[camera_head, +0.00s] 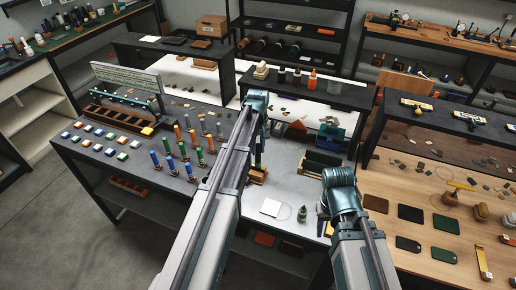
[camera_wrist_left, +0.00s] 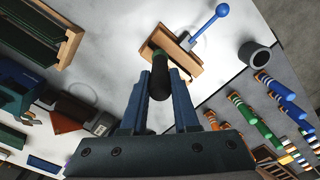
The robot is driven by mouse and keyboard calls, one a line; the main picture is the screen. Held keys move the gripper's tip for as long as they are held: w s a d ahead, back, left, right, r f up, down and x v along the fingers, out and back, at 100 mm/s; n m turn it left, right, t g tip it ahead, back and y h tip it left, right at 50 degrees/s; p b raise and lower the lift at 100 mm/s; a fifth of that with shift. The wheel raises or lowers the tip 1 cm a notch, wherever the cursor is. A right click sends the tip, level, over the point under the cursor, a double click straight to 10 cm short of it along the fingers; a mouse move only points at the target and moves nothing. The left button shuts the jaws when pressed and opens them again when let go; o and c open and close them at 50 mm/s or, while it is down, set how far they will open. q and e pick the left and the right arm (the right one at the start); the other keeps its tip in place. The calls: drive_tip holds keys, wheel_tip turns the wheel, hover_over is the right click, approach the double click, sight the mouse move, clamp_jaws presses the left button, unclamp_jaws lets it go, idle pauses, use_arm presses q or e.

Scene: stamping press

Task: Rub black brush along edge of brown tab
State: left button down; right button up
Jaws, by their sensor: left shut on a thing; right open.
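In the left wrist view, my left gripper (camera_wrist_left: 160,85) is shut on a black, round-ended piece, apparently the black brush (camera_wrist_left: 158,82). In the head view my left gripper (camera_head: 258,150) points down over this block (camera_head: 258,176), and the brush is hard to make out. A dark brown tab (camera_head: 375,203) lies flat on the wooden table at right, away from the left gripper. My right gripper (camera_head: 323,220) is open, low over the grey table's right side, partly hidden by its arm.
Black tabs (camera_head: 411,213) and green tabs (camera_head: 445,224) lie beside the brown one. Several coloured-handled tools (camera_head: 184,151) stand at left.

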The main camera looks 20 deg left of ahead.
use_arm(q)
drive_tip(key=shift+a, duration=0.1)
drive_tip(key=shift+w+a, duration=0.1)
drive_tip(key=shift+a, duration=1.65)
drive_tip(key=shift+a, duration=0.15)
drive_tip(key=a, duration=0.3)
drive_tip(key=shift+w+a, duration=0.1)
drive_tip(key=shift+a, duration=0.1)
drive_tip(key=shift+d, duration=0.1)
drive_tip(key=shift+d, duration=1.8)
drive_tip(key=shift+d, duration=0.1)
